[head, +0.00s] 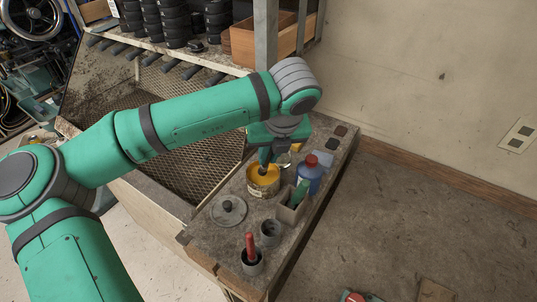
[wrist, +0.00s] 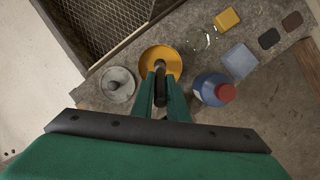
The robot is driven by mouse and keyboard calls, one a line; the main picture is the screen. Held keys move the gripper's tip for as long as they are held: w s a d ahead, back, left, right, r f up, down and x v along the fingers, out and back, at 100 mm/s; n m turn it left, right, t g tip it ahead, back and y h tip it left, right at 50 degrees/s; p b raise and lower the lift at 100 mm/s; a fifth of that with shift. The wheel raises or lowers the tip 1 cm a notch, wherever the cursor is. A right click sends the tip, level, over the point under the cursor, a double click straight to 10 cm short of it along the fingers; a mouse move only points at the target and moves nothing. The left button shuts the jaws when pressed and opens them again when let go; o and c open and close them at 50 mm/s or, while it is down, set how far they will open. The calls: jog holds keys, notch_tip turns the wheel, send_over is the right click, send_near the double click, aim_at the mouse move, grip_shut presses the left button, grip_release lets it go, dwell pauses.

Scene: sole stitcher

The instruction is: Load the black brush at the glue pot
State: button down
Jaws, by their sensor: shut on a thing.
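The glue pot (head: 262,189) is a tin with yellow-orange glue, standing open on the bench; in the wrist view its yellow opening (wrist: 151,54) lies just beyond my fingertips. My gripper (head: 265,158) is directly over the pot. In the wrist view my gripper (wrist: 160,92) is shut on the black brush (wrist: 160,88), whose dark handle runs between the fingers. The brush points down into the pot's opening. Its tip is hidden, so I cannot tell how deep it reaches or whether it touches the glue.
A round grey lid (head: 228,210) lies left of the pot. A blue bottle with a red cap (head: 309,178) and a box with a green-handled item (head: 291,211) stand close on the right. A cup holding a red-handled brush (head: 251,260) and another cup (head: 270,233) stand nearer the front.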

jog(key=shift+f, duration=0.65)
dwell(1.2)
jog(key=shift+r, duration=0.1)
jog(key=shift+w+r, duration=0.1)
jog(key=shift+r, duration=3.3)
jog(key=shift+f, duration=0.1)
jog(key=shift+f, duration=3.4)
